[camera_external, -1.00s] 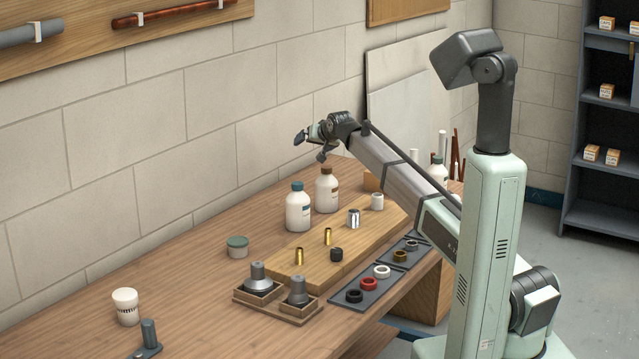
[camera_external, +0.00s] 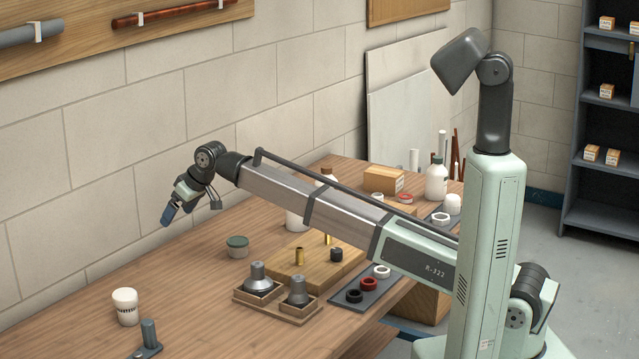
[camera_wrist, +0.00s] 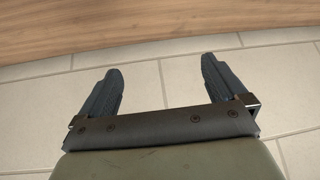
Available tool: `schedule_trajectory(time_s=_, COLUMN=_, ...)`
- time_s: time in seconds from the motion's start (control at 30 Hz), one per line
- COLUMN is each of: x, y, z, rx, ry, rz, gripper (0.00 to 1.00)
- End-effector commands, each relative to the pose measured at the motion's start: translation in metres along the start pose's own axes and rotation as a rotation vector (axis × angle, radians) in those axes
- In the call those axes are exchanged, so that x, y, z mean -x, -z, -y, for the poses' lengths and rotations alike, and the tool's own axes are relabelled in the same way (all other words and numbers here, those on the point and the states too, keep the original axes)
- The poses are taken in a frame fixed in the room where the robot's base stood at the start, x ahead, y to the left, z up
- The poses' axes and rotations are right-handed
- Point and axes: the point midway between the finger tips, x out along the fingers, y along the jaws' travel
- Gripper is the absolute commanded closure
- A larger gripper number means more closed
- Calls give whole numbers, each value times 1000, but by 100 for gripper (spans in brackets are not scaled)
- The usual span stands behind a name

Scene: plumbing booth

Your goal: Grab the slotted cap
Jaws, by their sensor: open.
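I cannot tell for sure which piece is the slotted cap. A small dark cap-like piece (camera_external: 336,254) stands on the wooden board (camera_external: 345,272), beside two brass sleeves (camera_external: 299,257); any slot is too small to see. My gripper (camera_external: 168,215) is open and empty, in the air left of the board and well above the bench. In the wrist view my gripper (camera_wrist: 161,68) shows two dark fingers spread apart, with only wall and a strip of bench wood beyond. My arm hides the far part of the board.
A dark tray (camera_external: 345,297) holds black, red and white rings. Bottles stand partly behind my arm. The block wall is close behind.

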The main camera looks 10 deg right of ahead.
Motion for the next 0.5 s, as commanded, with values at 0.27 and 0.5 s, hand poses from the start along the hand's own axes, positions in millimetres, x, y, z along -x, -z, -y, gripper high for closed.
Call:
schedule_trajectory(time_s=0.27, x=7, y=-30, z=155, rx=254, ry=116, rz=111, gripper=1)
schedule_trajectory(time_s=0.5, x=20, y=-59, z=244, rx=416, ry=185, rz=177, gripper=1)
